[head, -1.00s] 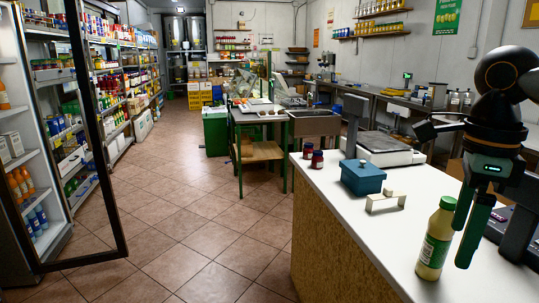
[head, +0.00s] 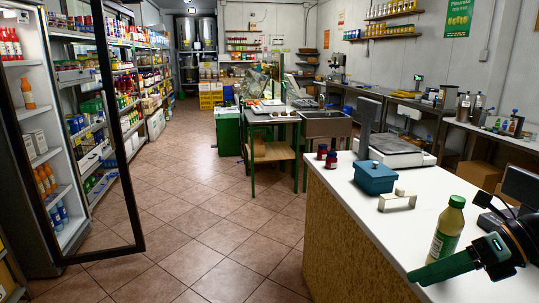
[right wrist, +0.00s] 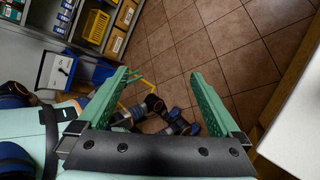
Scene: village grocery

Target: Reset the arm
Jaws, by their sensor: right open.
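My right gripper (head: 442,268) is at the lower right of the head view, fingers pointing left, just in front of a bottle. In the right wrist view its two green fingers (right wrist: 166,88) are spread apart with nothing held between them. Tiled floor and dark mechanical parts show beyond them. The pale yellow bottle (head: 447,230) with a green cap and label stands upright on the white counter. Its lower edge is close to the gripper in the picture; I cannot tell whether they touch. My left gripper is not seen.
The white counter (head: 345,188) carries a blue box (head: 375,178), a small cream block-like item (head: 397,201), two dark red jars and a scale (head: 398,149). An open glass-door fridge (head: 27,130) stands at left. The tiled floor (head: 190,215) between is clear.

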